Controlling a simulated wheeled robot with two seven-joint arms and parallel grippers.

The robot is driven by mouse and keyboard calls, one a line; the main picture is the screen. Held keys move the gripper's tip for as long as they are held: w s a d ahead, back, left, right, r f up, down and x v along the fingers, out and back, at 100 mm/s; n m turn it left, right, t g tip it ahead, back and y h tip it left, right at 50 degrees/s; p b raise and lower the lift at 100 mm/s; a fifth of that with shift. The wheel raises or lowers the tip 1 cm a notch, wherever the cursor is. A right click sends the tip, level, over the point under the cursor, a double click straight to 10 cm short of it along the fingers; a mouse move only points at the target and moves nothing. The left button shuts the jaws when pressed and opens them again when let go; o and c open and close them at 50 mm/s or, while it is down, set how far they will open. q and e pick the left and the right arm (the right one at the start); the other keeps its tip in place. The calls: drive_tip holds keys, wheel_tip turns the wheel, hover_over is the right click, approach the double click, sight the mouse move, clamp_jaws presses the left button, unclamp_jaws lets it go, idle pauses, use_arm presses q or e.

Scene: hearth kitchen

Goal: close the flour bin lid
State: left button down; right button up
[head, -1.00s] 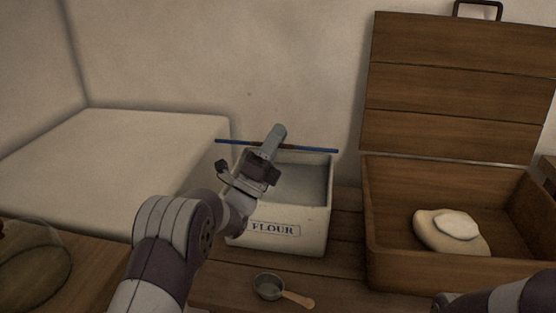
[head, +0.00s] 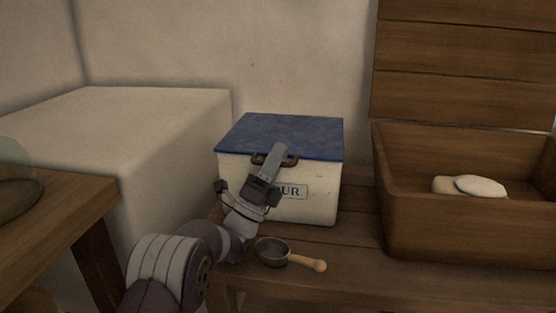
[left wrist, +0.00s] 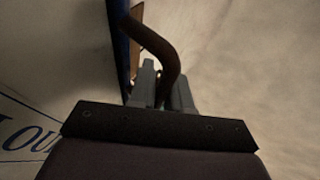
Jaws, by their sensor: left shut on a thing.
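The white flour bin (head: 325,195) stands on the wooden bench, its label partly hidden by my left arm. Its blue lid (head: 290,130) lies flat over the top, and I see no gap along the front edge. A brown handle (head: 292,160) is at the lid's front edge. My left gripper (head: 273,156) is shut on this handle at the front of the bin. The left wrist view shows the curved handle (left wrist: 167,62) between the grey fingers (left wrist: 160,88), with the lid's blue edge (left wrist: 121,45) beside it. My right gripper is not in view.
A metal scoop (head: 272,252) with a wooden handle lies on the bench (head: 350,240) in front of the bin. An open wooden box (head: 460,225) holding pale rounded things (head: 480,187) stands at right. A pale block (head: 150,120) and a wooden table (head: 60,205) are at left.

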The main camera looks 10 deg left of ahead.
use_arm(q)
drive_tip(key=shift+s+d+f, duration=0.1)
drive_tip(key=shift+s+f, duration=0.05)
drive_tip(key=c, duration=1.4)
unclamp_jaws()
drive_tip(key=shift+o, duration=1.2)
drive_tip(key=shift+s, duration=0.2)
drive_tip(key=shift+r, duration=0.2)
